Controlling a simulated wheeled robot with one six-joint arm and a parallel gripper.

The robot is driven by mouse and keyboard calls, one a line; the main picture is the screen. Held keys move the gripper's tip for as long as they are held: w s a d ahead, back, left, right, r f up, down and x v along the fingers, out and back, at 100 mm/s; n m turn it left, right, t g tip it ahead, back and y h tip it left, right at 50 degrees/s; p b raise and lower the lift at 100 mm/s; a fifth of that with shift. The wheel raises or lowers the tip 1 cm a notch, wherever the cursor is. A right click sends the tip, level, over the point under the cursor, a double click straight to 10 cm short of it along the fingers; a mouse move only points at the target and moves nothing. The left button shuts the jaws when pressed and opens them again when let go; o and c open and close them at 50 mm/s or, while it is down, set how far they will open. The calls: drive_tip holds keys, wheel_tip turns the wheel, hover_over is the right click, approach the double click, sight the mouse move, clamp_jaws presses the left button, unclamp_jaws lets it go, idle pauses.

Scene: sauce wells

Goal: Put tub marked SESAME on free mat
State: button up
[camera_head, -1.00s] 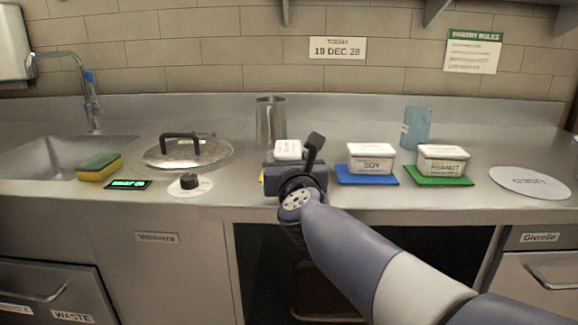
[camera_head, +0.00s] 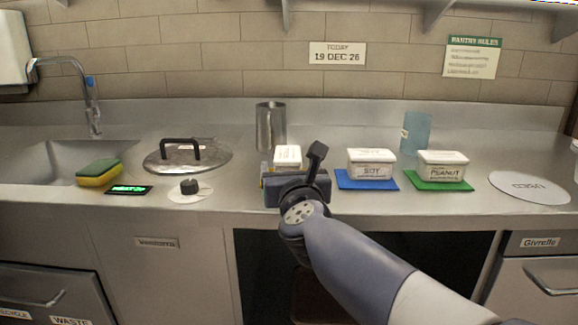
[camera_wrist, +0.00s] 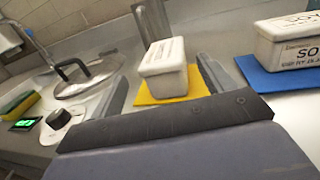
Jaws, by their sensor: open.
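A white lidded tub (camera_wrist: 166,72) stands on a yellow mat (camera_wrist: 184,86). Its label is too blurred to read in the wrist view, and it also shows in the head view (camera_head: 287,155), partly behind my gripper. My gripper (camera_wrist: 178,52) is open and empty, with its fingers on either side of this tub in the picture, apparently apart from it. A tub marked SOY (camera_head: 371,163) is on a blue mat (camera_head: 350,184). A tub marked PEANUT (camera_head: 442,166) is on a green mat (camera_head: 425,184). No tub readable as SESAME shows.
A white disc marked USED (camera_head: 530,187) lies bare at the right. A metal cylinder (camera_head: 270,127) and a blue container (camera_head: 415,131) stand behind the tubs. At left are a pan lid (camera_head: 187,157), a black knob (camera_head: 189,187), a display (camera_head: 128,190) and a sponge (camera_head: 98,173).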

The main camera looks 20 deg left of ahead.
drive_tip(key=p+v, duration=0.1)
drive_tip(key=v, duration=0.9)
drive_tip(key=b+x, duration=0.1)
drive_tip(key=x, duration=1.1)
drive_tip(key=shift+w, duration=0.1)
drive_tip(key=shift+s, duration=0.2)
